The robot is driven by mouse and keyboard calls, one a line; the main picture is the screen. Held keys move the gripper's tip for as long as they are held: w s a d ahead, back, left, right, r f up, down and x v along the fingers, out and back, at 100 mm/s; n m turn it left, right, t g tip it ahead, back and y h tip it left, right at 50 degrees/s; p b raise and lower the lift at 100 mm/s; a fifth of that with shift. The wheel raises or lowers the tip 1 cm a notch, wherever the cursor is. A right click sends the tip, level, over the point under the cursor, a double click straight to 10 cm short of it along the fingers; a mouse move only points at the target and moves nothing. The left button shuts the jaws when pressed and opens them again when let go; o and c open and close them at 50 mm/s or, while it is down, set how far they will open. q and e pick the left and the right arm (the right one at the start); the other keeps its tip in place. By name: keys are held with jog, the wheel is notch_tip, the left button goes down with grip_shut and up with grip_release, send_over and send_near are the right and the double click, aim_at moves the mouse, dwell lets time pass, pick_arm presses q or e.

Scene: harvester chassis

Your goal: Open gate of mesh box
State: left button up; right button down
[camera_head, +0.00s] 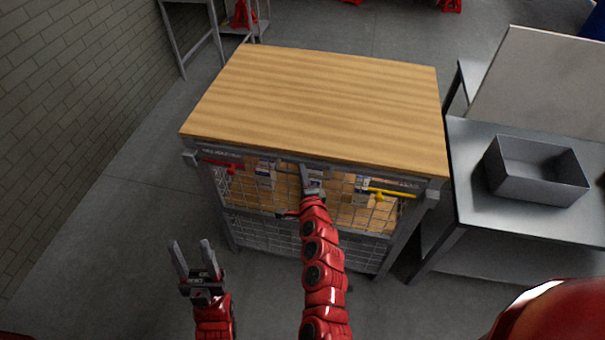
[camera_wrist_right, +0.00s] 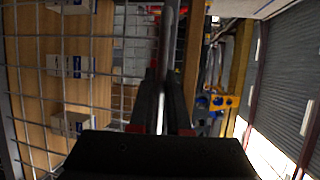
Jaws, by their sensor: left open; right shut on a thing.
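The mesh box (camera_head: 310,100) is a metal cage with a wooden top, seen from above its front in the head view. Its front gate (camera_head: 255,203) is wire mesh and stands roughly upright. A red latch (camera_head: 222,164) is at its upper left and a yellow latch (camera_head: 388,193) at its upper right. My right gripper (camera_head: 307,180) is shut at the gate's upper middle, on what looks like its top bar. In the right wrist view, the bar (camera_wrist_right: 168,35) runs into the jaws (camera_wrist_right: 160,90). My left gripper (camera_head: 192,250) is open and empty, left of and in front of the box.
Small cartons (camera_head: 265,174) sit inside behind the mesh; they also show in the right wrist view (camera_wrist_right: 70,66). A steel table (camera_head: 475,165) with a grey bin (camera_head: 537,170) stands close on the right. A brick wall (camera_head: 75,90) is on the left, with free floor between.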

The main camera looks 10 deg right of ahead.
jog(key=s+a+f+n+t+b, duration=0.1)
jog(key=s+a+f+t+b, duration=0.1)
jog(key=s+b, duration=0.4)
jog(key=s+a+f+n+t+y+b, duration=0.1)
jog(key=s+a+f+t+b, duration=0.1)
jog(key=s+f+b, duration=0.2)
jog(key=s+a+f+n+t+b, duration=0.1)
jog(key=s+a+f+t+b, duration=0.1)
jog(key=s+b, duration=0.7)
jog(key=shift+s+a+f+b, duration=0.35)
jog(key=shift+s+f, duration=0.2)
jog(key=shift+s, duration=0.35)
jog(key=c, duration=0.9)
grip_release()
